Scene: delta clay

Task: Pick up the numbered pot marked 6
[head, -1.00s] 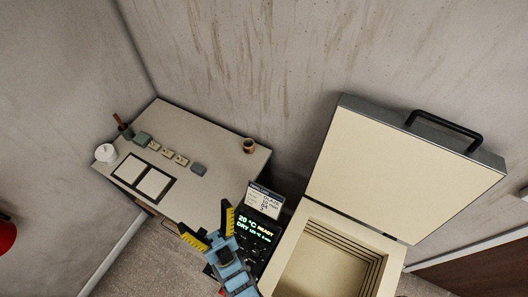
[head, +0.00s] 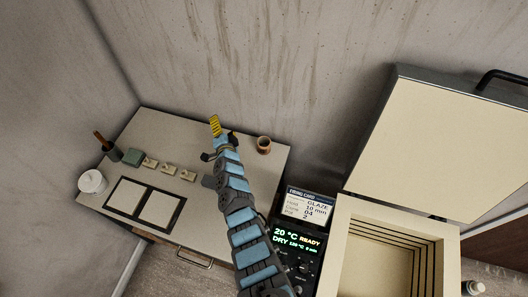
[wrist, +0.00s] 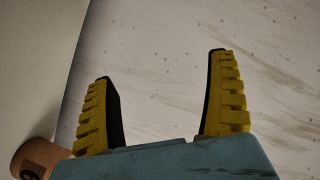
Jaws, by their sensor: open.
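A small brown pot (head: 264,144) stands upright near the back right edge of the table in the head view. It also shows in the lower left corner of the wrist view (wrist: 36,158), partly cut off, with a dark mark on its side that I cannot read for certain. My gripper (head: 216,133) is over the back part of the table, to the left of the pot and apart from it. In the wrist view my gripper (wrist: 160,68) has its two yellow fingers spread with nothing between them.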

